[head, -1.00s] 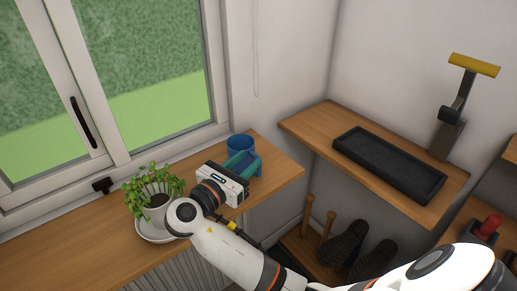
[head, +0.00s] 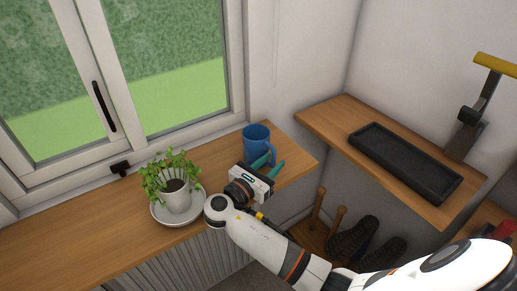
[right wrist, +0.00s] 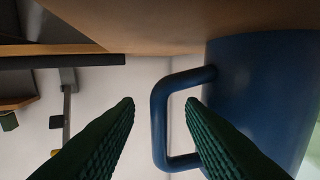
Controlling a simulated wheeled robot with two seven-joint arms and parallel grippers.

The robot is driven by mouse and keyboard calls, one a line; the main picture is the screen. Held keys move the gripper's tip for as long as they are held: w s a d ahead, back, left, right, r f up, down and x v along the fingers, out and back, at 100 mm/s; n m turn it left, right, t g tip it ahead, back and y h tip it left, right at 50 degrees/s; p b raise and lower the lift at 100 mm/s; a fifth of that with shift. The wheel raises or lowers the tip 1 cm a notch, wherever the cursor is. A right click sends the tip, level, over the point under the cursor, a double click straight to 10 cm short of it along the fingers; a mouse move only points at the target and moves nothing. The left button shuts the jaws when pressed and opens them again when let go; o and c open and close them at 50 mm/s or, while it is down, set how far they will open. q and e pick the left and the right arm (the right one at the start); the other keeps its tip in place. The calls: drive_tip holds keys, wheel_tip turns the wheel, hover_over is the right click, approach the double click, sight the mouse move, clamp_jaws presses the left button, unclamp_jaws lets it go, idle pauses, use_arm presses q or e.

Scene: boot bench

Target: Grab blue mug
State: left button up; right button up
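The blue mug (head: 256,136) stands upright on the wooden bench top near its right end, with its handle toward the right and front. My right gripper (head: 267,163) is at the handle side of the mug, its green fingers apart. In the right wrist view the mug (right wrist: 262,85) fills the right side, and its handle (right wrist: 158,120) shows between the two open fingers of my gripper (right wrist: 160,102). One finger overlaps the handle's opening; I cannot tell whether it is inside it. No grip on the mug shows. My left gripper is not in view.
A potted plant (head: 176,198) on a white saucer stands left of my right gripper. The window is behind the bench (head: 95,238). A shelf with a black tray (head: 405,162) is at the right, with boots (head: 352,236) below it.

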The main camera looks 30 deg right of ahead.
drive_tip(key=x, duration=0.3)
drive_tip(key=shift+d, duration=0.15)
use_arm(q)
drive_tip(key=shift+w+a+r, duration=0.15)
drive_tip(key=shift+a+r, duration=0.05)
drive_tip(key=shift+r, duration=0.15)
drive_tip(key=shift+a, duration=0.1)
use_arm(e)
drive_tip(key=shift+c, duration=0.5)
clamp_jaws()
drive_tip(key=shift+r, duration=0.15)
